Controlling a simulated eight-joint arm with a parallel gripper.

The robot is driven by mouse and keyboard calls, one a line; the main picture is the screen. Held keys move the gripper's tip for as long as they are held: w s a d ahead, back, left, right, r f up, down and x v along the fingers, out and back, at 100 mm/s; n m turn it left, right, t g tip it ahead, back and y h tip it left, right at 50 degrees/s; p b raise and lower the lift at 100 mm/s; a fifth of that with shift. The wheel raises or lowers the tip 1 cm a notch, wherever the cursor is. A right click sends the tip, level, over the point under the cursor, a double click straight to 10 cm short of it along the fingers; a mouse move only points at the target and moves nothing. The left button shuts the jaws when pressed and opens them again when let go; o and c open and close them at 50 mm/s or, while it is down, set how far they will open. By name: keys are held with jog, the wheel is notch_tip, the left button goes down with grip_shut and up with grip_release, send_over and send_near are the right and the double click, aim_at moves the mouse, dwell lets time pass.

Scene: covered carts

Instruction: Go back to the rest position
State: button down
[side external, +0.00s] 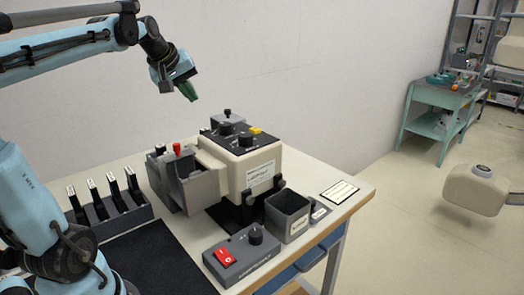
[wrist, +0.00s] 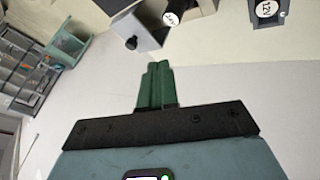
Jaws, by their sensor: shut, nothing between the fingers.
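My gripper (side external: 188,89) is in the air above the back left of the workbench, in front of the pale wall. Its green fingers point down and to the right in the side external view. In the wrist view the green fingers (wrist: 157,86) are together with nothing between them. The gripper is well apart from everything on the bench.
A beige machine (side external: 240,160) with knobs stands on the workbench (side external: 330,178). A grey rack (side external: 112,218) with several black items, a dark mat (side external: 155,262), a red-switch box (side external: 240,257) and an open grey bin (side external: 287,214) surround it. The air around the gripper is clear.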

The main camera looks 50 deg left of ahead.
jog(key=w+d+m, duration=0.1)
jog(key=d, duration=0.2)
jog(key=w+d+m+t, duration=0.1)
jog(key=d, duration=0.1)
jog(key=d+m, duration=0.1)
jog(key=d, duration=0.2)
jog(key=shift+w+d+f+m+t+h, duration=0.3)
jog(key=shift+w+d+f+m+t, duration=0.05)
jog(key=shift+w+f+m+t, duration=0.05)
jog(key=d+f+m+t, duration=0.1)
jog(key=d, duration=0.3)
jog(key=w+d+f+m+h, duration=0.1)
jog(key=d+m, duration=0.1)
jog(key=d, duration=0.1)
jog(key=d+f+m+t, duration=0.1)
jog(key=d+m, duration=0.1)
jog(key=d, duration=0.2)
jog(key=shift+w+d+t+h, duration=0.2)
jog(key=shift+d+t+h, duration=0.1)
jog(key=shift+h, duration=0.1)
jog(key=s+d+f+m+g, duration=0.4)
jog(key=s+f+m, duration=0.1)
jog(key=s+f, duration=0.5)
jog(key=shift+s+d+f+h, duration=0.15)
jog(key=shift+s+f+h, duration=0.15)
jog(key=shift+f, duration=0.2)
jog(key=c, duration=1.8)
grip_release()
